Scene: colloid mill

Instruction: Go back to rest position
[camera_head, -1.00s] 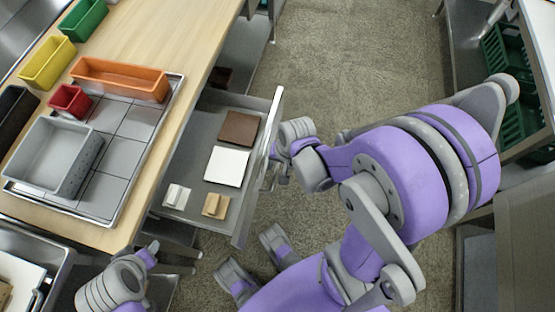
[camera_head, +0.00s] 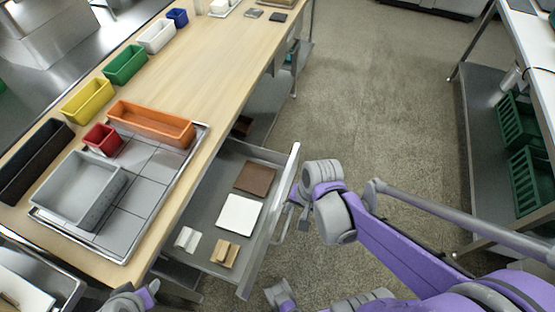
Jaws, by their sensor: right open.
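My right gripper (camera_head: 286,216) is at the front of the open drawer (camera_head: 205,211), close to its handle. It is open, and I cannot tell whether its fingers touch the handle. My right arm is purple and grey and reaches in from the lower right. My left gripper (camera_head: 146,297) shows only in part at the bottom edge, below the tabletop's front corner; its fingers are too cut off to read.
The drawer holds a brown square (camera_head: 255,179), a white square (camera_head: 239,216) and small blocks. A tiled tray (camera_head: 150,190) with grey, red and orange bins stands on the wooden table (camera_head: 215,70). The floor (camera_head: 390,110) between table and right-hand shelf (camera_head: 485,150) is clear.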

